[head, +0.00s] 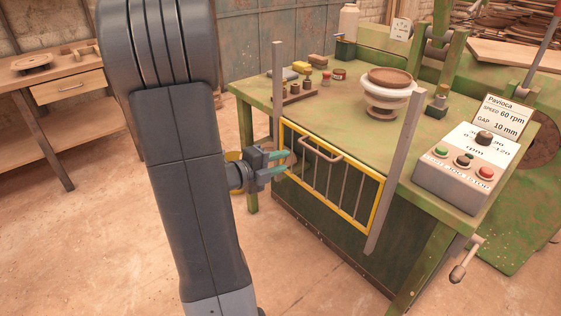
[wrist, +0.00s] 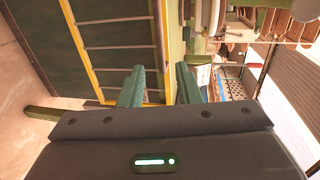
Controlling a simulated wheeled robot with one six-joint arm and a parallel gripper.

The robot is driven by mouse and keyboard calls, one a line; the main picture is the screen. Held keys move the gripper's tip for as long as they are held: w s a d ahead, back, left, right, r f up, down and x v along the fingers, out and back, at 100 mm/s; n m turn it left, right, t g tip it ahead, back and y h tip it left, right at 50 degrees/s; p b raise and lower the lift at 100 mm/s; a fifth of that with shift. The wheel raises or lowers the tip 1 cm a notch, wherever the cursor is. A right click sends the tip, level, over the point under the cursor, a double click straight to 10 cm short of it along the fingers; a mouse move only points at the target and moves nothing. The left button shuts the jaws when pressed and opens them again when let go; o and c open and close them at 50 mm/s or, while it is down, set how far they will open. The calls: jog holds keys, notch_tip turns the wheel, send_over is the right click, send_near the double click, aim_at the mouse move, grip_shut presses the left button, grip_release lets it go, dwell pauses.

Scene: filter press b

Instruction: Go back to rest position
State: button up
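My gripper (head: 277,165) is at the left end of the yellow-framed guard (head: 334,195) on the front of the green machine table. Its two green fingers are apart, with nothing seen between them. In the wrist view the open fingers (wrist: 159,88) point toward the guard's yellow frame (wrist: 160,45) and bars. The guard's handle (head: 321,150) is a pale curved bar at its top edge, to the right of the fingers and apart from them. My arm stands bent and dark in the left half of the head view.
Grey posts (head: 277,90) flank the guard. A control box (head: 462,168) stands at right. A wooden bench (head: 62,85) is at back left. Floor to the left is open.

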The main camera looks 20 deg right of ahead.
aim_at(314, 150)
jog(key=b+x, duration=0.1)
jog(key=x, duration=1.2)
jog(key=shift+d+f, duration=0.15)
jog(key=shift+d, duration=0.05)
jog(key=shift+w+d, duration=0.15)
jog(key=shift+d, duration=0.1)
jog(key=shift+a+r, duration=0.1)
jog(key=shift+r, duration=0.15)
